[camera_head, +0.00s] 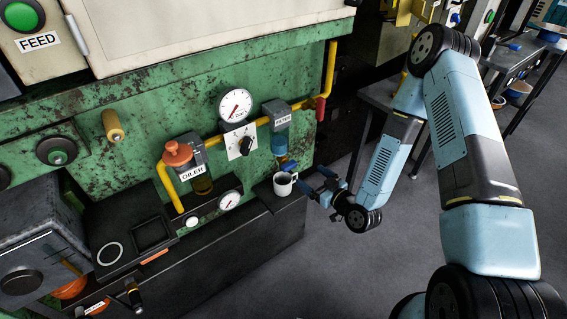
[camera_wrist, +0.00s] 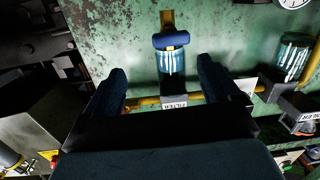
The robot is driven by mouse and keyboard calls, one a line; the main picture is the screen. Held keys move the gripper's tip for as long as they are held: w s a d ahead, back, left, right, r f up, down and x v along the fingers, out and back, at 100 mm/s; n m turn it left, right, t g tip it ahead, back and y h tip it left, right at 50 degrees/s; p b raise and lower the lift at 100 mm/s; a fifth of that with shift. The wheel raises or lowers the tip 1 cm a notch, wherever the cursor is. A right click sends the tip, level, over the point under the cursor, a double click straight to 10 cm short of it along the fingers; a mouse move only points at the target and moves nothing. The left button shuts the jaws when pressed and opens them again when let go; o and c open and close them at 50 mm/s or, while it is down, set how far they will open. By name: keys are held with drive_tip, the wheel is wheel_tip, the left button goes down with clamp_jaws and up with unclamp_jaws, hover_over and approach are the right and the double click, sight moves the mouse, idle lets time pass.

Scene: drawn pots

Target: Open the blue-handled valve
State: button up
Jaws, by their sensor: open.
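The blue valve handle (camera_head: 289,166) sits on a short yellow stub below the filter's glass bowl (camera_head: 279,143), on the green machine. In the wrist view the blue handle (camera_wrist: 172,40) lies crosswise beyond the bowl (camera_wrist: 172,68), with the FILTER label (camera_wrist: 174,101) nearer. My gripper (camera_head: 317,180) is in front and to the right of the handle in the head view, apart from it. In the wrist view its two dark fingers (camera_wrist: 162,66) are spread wide, with the bowl and handle showing between them. Nothing is held. The palm hides the bottom of that view.
A white mug (camera_head: 284,186) stands on the dark ledge (camera_head: 268,198) just below the handle, close to my gripper. The yellow pipe (camera_head: 213,145), a red handle (camera_head: 320,108), a gauge (camera_head: 235,104) and the oiler (camera_head: 193,172) are nearby. Open floor lies right.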

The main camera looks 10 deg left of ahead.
sight(287, 163)
drive_tip(key=shift+m+t, duration=0.6)
drive_tip(key=x, duration=0.4)
drive_tip(key=s+a+x, duration=0.1)
drive_tip(key=x, duration=0.3)
drive_tip(key=f+x, duration=0.1)
drive_tip(key=x, duration=0.3)
drive_tip(key=shift+s+a+f, duration=0.1)
drive_tip(key=shift+s+a, duration=0.15)
drive_tip(key=shift+a, duration=0.2)
drive_tip(key=c, duration=1)
drive_tip(key=shift+o, duration=0.2)
drive_tip(key=shift+m, duration=1.5)
drive_tip(key=shift+d, duration=0.1)
drive_tip(key=o, duration=1)
drive_tip(key=shift+c, duration=0.2)
